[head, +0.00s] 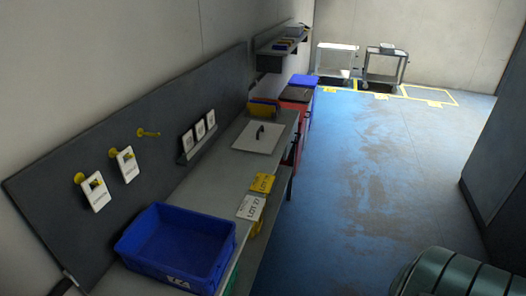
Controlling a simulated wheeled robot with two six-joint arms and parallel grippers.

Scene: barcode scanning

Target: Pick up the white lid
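The white lid (250,139) lies flat on the grey workbench (207,192), towards its far end. It is a pale square plate with a dark upright handle (260,131) near its middle. Whether anything is beneath the lid cannot be seen. Neither of my grippers shows in the head view.
A blue crate (150,220) stands on the bench's near end. White and yellow lot labels (249,208) hang at its front edge. A grey wall panel (70,163) carries tags on yellow pegs. Two carts (383,65) stand far back.

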